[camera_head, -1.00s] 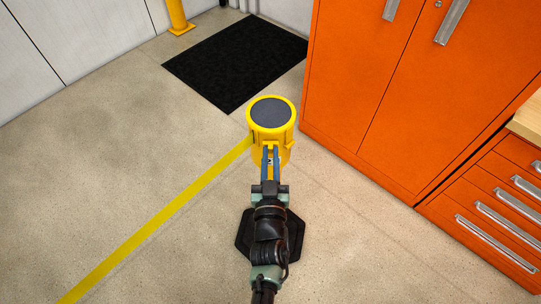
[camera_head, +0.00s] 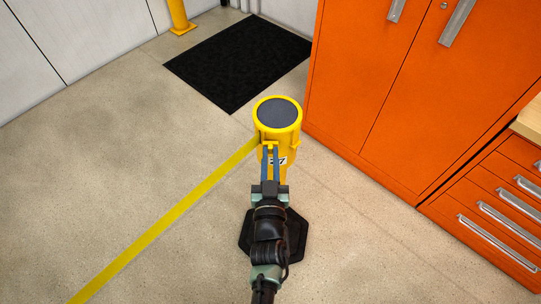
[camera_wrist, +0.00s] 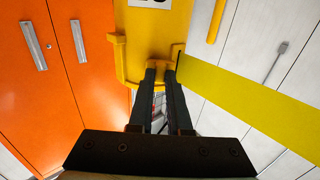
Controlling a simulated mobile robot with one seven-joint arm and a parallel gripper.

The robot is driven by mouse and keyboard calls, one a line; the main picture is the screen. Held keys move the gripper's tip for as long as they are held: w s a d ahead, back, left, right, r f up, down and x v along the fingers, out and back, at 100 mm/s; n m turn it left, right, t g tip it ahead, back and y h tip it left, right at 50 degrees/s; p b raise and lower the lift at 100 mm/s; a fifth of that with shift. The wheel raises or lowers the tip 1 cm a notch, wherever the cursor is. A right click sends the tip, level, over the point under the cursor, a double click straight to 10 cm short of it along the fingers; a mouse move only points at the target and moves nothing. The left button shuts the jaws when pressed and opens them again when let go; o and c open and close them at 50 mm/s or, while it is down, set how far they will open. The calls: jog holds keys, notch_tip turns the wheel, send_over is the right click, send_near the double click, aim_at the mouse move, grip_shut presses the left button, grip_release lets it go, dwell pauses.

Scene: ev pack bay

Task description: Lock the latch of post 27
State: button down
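The yellow post (camera_head: 278,128) has a dark round cap and stands on a dark hexagonal base (camera_head: 297,243). A white label (camera_head: 281,161) on its front shows a partly covered number that seems to end in 7. The label is cut off at the top of the wrist view (camera_wrist: 150,2). A yellow belt (camera_head: 165,228) runs from the post to the lower left. My gripper (camera_head: 270,150) is at the post's front, its fingers close together. In the wrist view its fingertips (camera_wrist: 160,68) meet a small yellow tab at the belt's post end. A yellow lever-like bracket (camera_wrist: 119,48), possibly the latch, is left of the fingers.
An orange cabinet (camera_head: 375,80) stands to the right, with orange drawers (camera_head: 490,210) beside it. A black mat (camera_head: 238,62) lies behind the post. Another yellow post (camera_head: 178,15) stands near the white wall. The floor at left is clear.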

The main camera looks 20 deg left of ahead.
jog(key=c, duration=0.8)
grip_release()
jog(key=shift+w+d, duration=0.1)
jog(key=shift+d, duration=0.1)
jog(key=shift+c, duration=0.2)
jog(key=shift+a, duration=0.15)
jog(key=shift+s+d+f, duration=0.1)
jog(key=shift+s+d, duration=0.3)
jog(key=shift+s, duration=0.2)
jog(key=v, duration=1.1)
jog(key=shift+s+b, duration=0.4)
